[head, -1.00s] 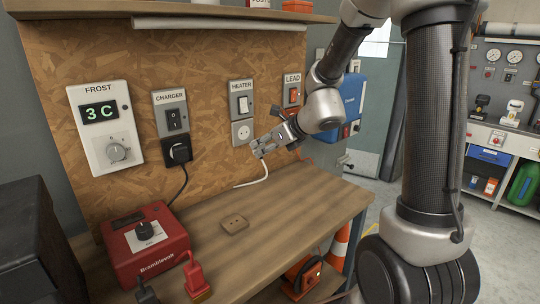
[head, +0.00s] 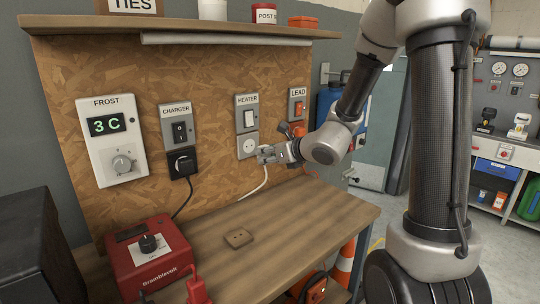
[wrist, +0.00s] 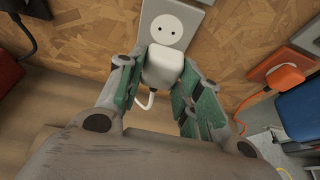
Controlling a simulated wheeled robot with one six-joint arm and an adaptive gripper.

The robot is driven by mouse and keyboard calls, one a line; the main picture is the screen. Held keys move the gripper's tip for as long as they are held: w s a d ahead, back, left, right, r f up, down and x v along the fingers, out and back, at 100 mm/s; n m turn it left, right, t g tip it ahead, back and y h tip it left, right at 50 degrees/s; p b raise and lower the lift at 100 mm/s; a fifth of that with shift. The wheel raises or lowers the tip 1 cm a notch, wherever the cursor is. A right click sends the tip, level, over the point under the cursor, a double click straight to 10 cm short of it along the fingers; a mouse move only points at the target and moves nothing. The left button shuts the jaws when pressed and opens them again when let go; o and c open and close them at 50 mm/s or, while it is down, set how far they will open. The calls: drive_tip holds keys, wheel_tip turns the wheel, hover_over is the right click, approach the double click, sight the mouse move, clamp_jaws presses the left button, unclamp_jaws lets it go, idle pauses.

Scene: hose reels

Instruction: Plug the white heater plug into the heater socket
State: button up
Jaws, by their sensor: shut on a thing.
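My gripper (head: 268,154) is shut on the white heater plug, which shows between the green finger pads in the wrist view (wrist: 163,68). The plug's white cord (head: 254,184) hangs down to the bench. The heater socket (head: 248,146) is a round white two-hole outlet on a grey plate under the HEATER switch (head: 249,118). In the wrist view the socket face (wrist: 166,30) shows just above the plug with both holes uncovered. The plug is close in front of the board, below and to the right of the socket, apart from it. The plug's pins are hidden.
A black plug (head: 182,163) sits in the charger socket to the left. An orange plug (wrist: 277,75) sits in the lead socket at right. The bench (head: 300,222) holds a red box (head: 150,255) and a small brown block (head: 238,238).

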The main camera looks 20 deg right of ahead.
drive_tip(key=shift+w+a, duration=0.35)
drive_tip(key=shift+w, duration=0.5)
drive_tip(key=shift+w+a, duration=0.35)
drive_tip(key=shift+w, duration=0.45)
drive_tip(key=shift+w+a, duration=0.35)
drive_tip(key=shift+w, duration=0.5)
drive_tip(key=shift+w+a, duration=0.2)
drive_tip(key=shift+w, duration=0.25)
drive_tip(key=o, duration=1)
drive_tip(key=v, duration=1.2)
drive_tip(key=shift+d, duration=0.1)
